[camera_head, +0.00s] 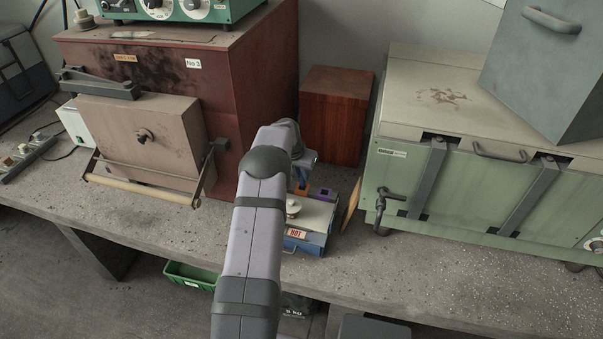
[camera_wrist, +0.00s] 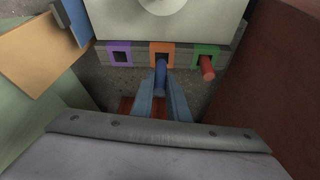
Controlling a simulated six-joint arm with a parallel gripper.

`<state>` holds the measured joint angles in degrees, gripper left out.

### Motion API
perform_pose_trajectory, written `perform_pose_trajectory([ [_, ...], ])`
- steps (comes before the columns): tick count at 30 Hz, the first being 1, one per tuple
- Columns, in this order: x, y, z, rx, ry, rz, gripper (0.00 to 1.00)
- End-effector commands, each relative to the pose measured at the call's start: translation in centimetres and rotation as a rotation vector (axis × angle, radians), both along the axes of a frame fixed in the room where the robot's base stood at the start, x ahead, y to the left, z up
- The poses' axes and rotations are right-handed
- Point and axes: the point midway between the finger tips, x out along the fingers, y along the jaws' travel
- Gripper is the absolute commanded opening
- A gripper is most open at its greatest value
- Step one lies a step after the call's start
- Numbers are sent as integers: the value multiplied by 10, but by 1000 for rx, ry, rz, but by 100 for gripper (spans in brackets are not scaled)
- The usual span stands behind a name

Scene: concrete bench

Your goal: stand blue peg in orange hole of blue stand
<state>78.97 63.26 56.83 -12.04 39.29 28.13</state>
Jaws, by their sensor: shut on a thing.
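My gripper (camera_wrist: 161,92) is shut on the blue peg (camera_wrist: 161,72). The peg's far end is at the orange-framed hole (camera_wrist: 162,46) of the stand (camera_wrist: 140,59), over its near edge in the wrist view. I cannot tell whether the tip has entered the hole. The stand's top looks grey there, with a purple-framed hole (camera_wrist: 120,47) to the left. A red peg (camera_wrist: 207,68) stands in the green-framed hole (camera_wrist: 207,49) to the right. In the head view my arm hides much of the stand; its orange (camera_head: 302,190) and purple (camera_head: 326,193) parts show.
A blue box with a cream top (camera_head: 314,219) and a HOT label sits against the stand's front side. A brown wooden box (camera_head: 334,112) is behind. A red-brown furnace (camera_head: 256,80) stands left, a pale green oven (camera_head: 455,185) right. A tan board (camera_head: 351,205) leans close by.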

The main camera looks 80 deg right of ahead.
Motion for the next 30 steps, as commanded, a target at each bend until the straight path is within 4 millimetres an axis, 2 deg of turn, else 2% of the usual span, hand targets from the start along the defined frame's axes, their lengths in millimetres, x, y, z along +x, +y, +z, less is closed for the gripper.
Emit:
perform_pose_trajectory([
  [30, 0, 0, -16, -1, 0, 0, 0],
])
